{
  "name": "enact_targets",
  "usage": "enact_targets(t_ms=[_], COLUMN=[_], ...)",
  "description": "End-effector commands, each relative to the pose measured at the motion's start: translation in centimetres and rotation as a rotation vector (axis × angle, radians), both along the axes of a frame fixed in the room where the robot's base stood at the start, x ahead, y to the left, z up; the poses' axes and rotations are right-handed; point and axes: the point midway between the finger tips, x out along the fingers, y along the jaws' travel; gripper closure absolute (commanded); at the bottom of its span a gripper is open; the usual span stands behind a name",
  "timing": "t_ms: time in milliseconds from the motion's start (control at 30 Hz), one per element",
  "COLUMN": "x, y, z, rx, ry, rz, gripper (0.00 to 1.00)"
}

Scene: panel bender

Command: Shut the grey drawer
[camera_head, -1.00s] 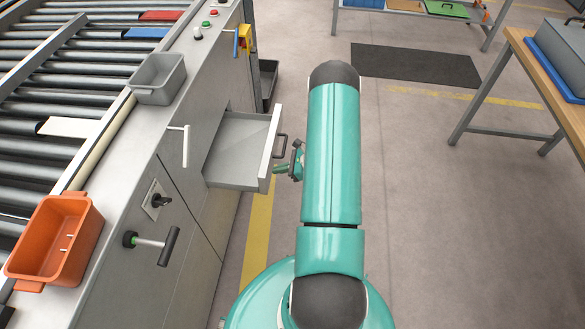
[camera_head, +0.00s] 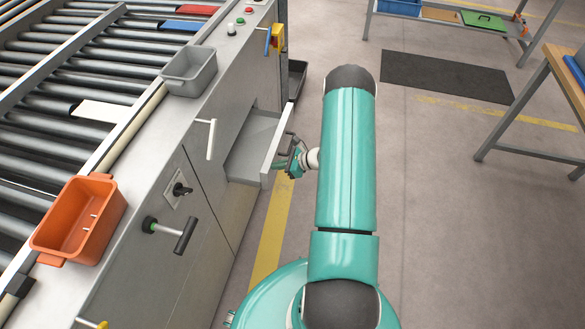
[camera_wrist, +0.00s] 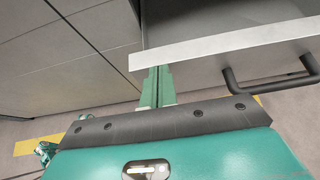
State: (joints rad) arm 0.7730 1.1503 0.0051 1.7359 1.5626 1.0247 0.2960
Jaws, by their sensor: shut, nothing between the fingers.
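The grey drawer (camera_head: 249,150) stands partly open out of the side of the grey machine cabinet. Its light front panel has a dark bar handle (camera_wrist: 268,87), seen at the right of the wrist view. My gripper (camera_head: 283,168) is at the drawer's front, near the handle in the head view. In the wrist view, my gripper's green fingers (camera_wrist: 157,72) are shut together with nothing between them. Their tips reach the front panel (camera_wrist: 215,44) near its left end, left of the handle. Whether they touch it is hard to tell.
An orange bin (camera_head: 80,220) and a grey bin (camera_head: 190,72) sit on the machine's edge. A T-handle (camera_head: 185,236) and a white lever handle (camera_head: 211,138) stick out from the cabinet. A wooden-topped table (camera_head: 565,75) stands right. The floor between is clear.

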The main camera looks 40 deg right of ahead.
Motion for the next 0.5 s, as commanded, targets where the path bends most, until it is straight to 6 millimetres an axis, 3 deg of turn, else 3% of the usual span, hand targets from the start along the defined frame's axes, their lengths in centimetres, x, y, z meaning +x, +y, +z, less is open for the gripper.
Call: enact_targets(t_ms=[300, 500], x=[6.7, 9.2], y=[5.3, 7.2], z=[0.0, 0.0], rx=[0.001, 0.002], ry=[-0.002, -0.001], rz=[0.004, 0.003], gripper=[1.0, 1.0])
